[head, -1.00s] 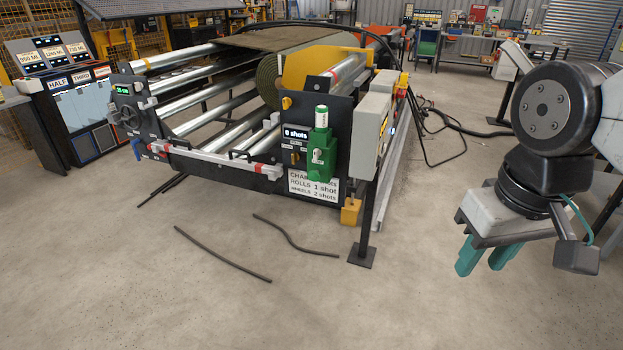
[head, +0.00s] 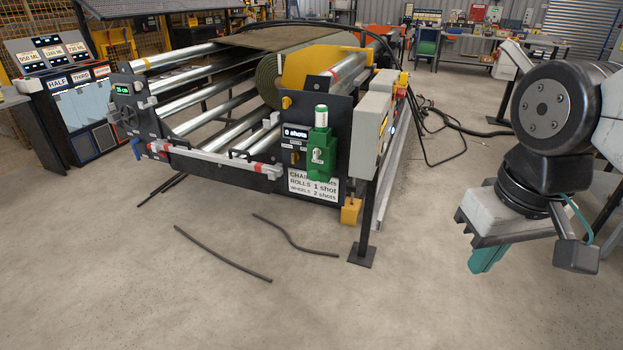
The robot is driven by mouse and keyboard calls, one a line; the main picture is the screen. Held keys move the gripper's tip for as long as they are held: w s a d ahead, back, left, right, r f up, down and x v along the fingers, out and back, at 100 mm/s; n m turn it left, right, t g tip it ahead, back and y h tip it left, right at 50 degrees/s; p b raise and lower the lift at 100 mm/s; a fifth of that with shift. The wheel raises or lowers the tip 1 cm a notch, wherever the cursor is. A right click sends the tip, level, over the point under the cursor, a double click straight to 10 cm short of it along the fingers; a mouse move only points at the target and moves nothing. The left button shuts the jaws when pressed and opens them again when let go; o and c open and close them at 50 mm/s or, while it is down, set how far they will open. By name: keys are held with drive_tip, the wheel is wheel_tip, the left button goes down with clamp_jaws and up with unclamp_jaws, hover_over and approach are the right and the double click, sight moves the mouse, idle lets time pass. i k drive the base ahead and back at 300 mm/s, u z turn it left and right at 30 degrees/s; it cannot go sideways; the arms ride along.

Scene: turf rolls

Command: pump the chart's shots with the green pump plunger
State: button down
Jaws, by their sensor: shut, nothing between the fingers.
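The green pump (head: 319,155) is fixed to the dark end plate of the roller machine, with a pale plunger (head: 321,118) standing upright on top. A display (head: 295,133) beside it reads "0 shots". The white chart (head: 313,187) below is partly covered by the pump; its lines read "ROLLS 1 shot" and "WHEELS 2 shots". My gripper (head: 487,260) hangs at the right, well apart from the pump and pointing down. Its green fingers are together, with nothing held.
The roller machine (head: 215,115) carries a turf roll (head: 270,80). A grey box (head: 368,130) on a post stands right of the pump. Black hoses (head: 222,253) lie on the floor.

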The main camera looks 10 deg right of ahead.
sight(313, 175)
drive_tip(key=k, duration=0.65)
drive_tip(key=u, duration=0.35)
drive_tip(key=i, duration=1.15)
drive_tip(key=z, duration=0.7)
drive_tip(key=i, duration=0.6)
drive_tip(key=z, duration=0.5)
